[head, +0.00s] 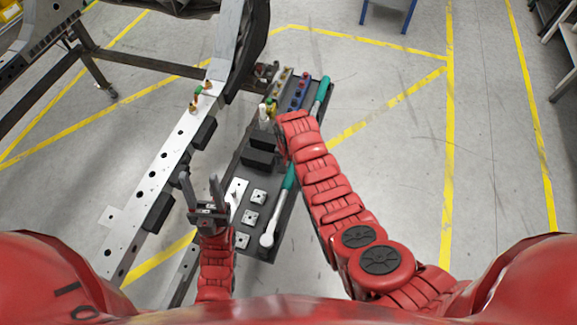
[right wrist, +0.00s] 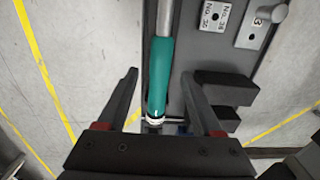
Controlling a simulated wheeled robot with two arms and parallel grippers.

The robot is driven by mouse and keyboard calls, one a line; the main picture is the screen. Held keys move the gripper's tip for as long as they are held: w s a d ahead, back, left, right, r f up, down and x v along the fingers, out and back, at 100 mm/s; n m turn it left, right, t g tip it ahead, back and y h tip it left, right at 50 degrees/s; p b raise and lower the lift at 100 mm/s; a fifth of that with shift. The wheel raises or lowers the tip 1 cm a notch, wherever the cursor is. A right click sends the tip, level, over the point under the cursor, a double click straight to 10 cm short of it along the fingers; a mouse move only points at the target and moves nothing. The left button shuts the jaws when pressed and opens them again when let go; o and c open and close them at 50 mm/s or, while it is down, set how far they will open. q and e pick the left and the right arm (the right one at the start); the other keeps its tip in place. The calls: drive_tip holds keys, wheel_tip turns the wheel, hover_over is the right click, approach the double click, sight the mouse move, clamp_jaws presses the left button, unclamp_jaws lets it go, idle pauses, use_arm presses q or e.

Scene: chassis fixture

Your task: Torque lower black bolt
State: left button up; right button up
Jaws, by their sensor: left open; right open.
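A torque wrench with a teal handle (head: 289,179) and round silver head (head: 267,240) lies along the right side of the dark tray (head: 250,247). In the right wrist view, its teal handle (right wrist: 160,75) runs between the two fingers of my open right gripper (right wrist: 162,84); I cannot tell whether they touch it. In the head view my right arm hides most of that gripper. My left gripper (head: 203,186) is open and empty, fingers pointing away from me, between the chassis rail (head: 168,158) and the tray. I cannot pick out the lower black bolt.
The tray holds black blocks (head: 258,158), several metal plates (head: 250,217), blue pieces (head: 305,83) and a second teal-handled tool (head: 322,90). Small green and brass pieces (head: 201,91) stand on the rail. The floor to the right is clear.

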sight(289, 179)
wheel_tip(289, 179, down, 9)
drive_tip(key=b, duration=0.6)
drive_tip(key=shift+a+f+b, duration=0.1)
drive_tip(key=shift+b, duration=0.2)
clamp_jaws()
idle(0.8)
wheel_tip(289, 179, up, 5)
drive_tip(key=p, duration=0.4)
drive_tip(key=shift+w, duration=0.15)
drive_tip(key=shift+r+p, duration=0.9)
drive_tip(key=shift+r, duration=0.15)
